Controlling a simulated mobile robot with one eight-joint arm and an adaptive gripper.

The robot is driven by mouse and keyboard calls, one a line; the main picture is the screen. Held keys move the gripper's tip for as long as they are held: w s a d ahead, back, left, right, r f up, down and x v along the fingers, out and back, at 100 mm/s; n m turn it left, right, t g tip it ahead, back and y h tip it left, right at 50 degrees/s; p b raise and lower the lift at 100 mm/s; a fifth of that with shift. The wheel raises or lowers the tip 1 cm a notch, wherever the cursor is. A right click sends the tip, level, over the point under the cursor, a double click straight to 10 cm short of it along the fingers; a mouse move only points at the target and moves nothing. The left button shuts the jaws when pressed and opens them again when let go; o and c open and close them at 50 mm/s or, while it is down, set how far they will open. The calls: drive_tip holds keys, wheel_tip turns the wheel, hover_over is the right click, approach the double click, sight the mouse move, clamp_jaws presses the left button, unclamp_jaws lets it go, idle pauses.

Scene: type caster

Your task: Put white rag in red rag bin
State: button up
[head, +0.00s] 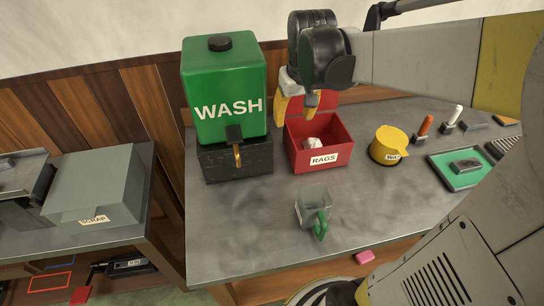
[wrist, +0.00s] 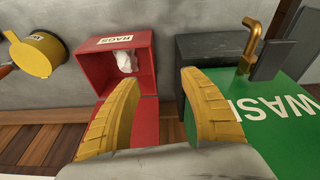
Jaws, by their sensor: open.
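The white rag (head: 312,143) lies crumpled inside the red rag bin (head: 337,131), which is labelled RAGS and has its red lid standing open at the back. The rag (wrist: 127,61) also shows inside the bin (wrist: 88,63) in the wrist view. My gripper (head: 298,108) hangs above the back of the bin, near the raised lid. In the wrist view its two yellow fingers (wrist: 160,95) are spread apart with nothing between them. The rag is apart from the fingers.
A green WASH tank (head: 225,85) on a black base stands left of the bin. A green tray (head: 462,172) lies farther right. A grey SCRAP box (head: 95,185) is at left.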

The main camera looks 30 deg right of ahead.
drive_tip(key=s+a+n+t, duration=0.1)
drive_tip(key=s+a+t, duration=0.3)
drive_tip(key=s+a, duration=0.7)
drive_tip(key=shift+s+a+r+n+y, duration=0.3)
drive_tip(key=shift+s+a+y, duration=0.1)
drive_tip(key=shift+a, duration=0.4)
